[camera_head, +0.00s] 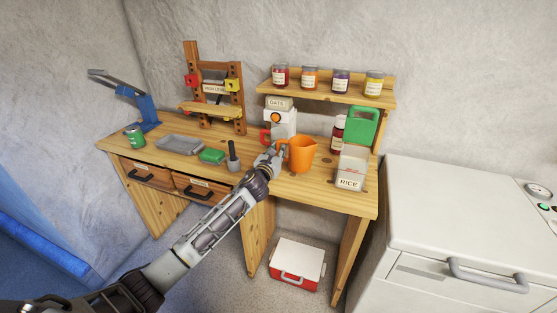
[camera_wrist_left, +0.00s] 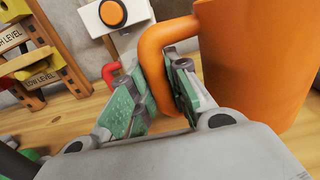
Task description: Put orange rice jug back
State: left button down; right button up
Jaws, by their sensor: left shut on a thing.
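The orange jug (camera_head: 302,155) is upright over the right half of the wooden workbench, left of the container labelled RICE (camera_head: 351,168). My left gripper (camera_head: 277,148) is shut on the jug's handle. In the left wrist view, the fingers (camera_wrist_left: 165,95) close around the handle loop of the orange jug (camera_wrist_left: 255,65). I cannot tell whether the jug's base touches the bench. The RICE container looks pale and boxy, with a green jug (camera_head: 361,125) just behind it. My right gripper is not in view.
A white dispenser (camera_head: 282,123) with an orange button and a red mug (camera_head: 265,137) stand behind the gripper. A dark red bottle (camera_head: 337,134) stands right of the orange jug. Several jars line the shelf (camera_head: 320,92) above. A white chest (camera_head: 470,210) is at right.

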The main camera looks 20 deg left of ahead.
pick_arm(q)
jog(key=shift+f, duration=0.45)
jog(key=shift+f+b, duration=0.4)
jog(key=shift+f, duration=1.1)
jog(key=c, duration=1.4)
grip_release()
jog(key=shift+o, duration=0.3)
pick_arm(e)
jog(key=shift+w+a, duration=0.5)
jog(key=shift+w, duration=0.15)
